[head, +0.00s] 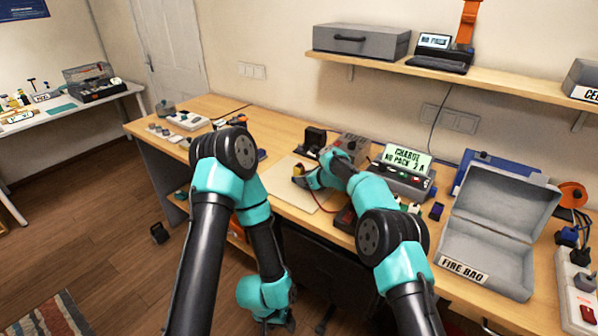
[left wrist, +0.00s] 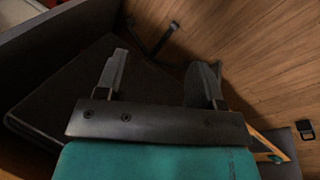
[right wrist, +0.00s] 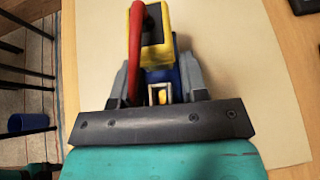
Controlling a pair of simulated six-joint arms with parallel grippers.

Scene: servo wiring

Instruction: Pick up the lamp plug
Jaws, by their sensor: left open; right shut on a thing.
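My right gripper (head: 304,178) is shut on a blue and yellow piece with a red lead (right wrist: 154,50), over the pale mat on the desk. The piece shows small in the head view (head: 298,170). My left gripper (head: 283,323) hangs low in front of the desk, open. In the left wrist view its jaws (left wrist: 160,75) are apart with nothing between them. Dark blue plugs (head: 567,236) sit at the power strip (head: 578,290) at the right edge, away from both grippers. I cannot tell which plug is the lamp's.
The pale mat (head: 322,198) lies under my right gripper. A charger with a lit display (head: 408,160) stands right of it, then an open grey fire bag box (head: 488,235). An orange reel (head: 572,194) is near the strip. A chair stands under the desk.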

